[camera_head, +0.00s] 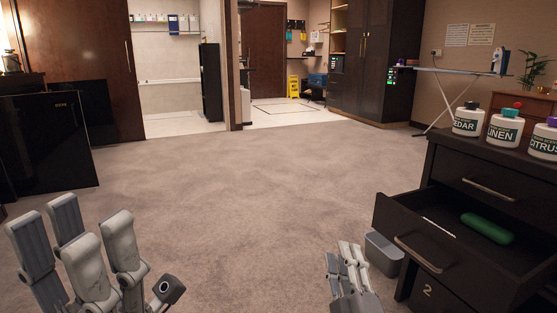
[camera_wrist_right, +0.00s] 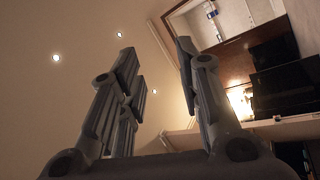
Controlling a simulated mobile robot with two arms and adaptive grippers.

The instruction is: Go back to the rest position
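My left gripper (camera_head: 73,225) shows at the bottom left of the head view. Its grey fingers point up and stand apart, with nothing between them. My right gripper (camera_head: 349,258) shows low in the head view, just left of a small grey bin. In the right wrist view, the fingers of my right gripper (camera_wrist_right: 156,65) are spread with empty space between them. That view looks up at the ceiling, and no object is held.
At right, a dark cabinet has an open drawer (camera_head: 425,252) with a green object (camera_head: 487,228) inside. The grey bin (camera_head: 384,252) stands beside it. Labelled bottles (camera_head: 504,129) stand on top. An ironing board (camera_head: 450,71) is farther back. The carpet (camera_head: 240,190) ahead is clear.

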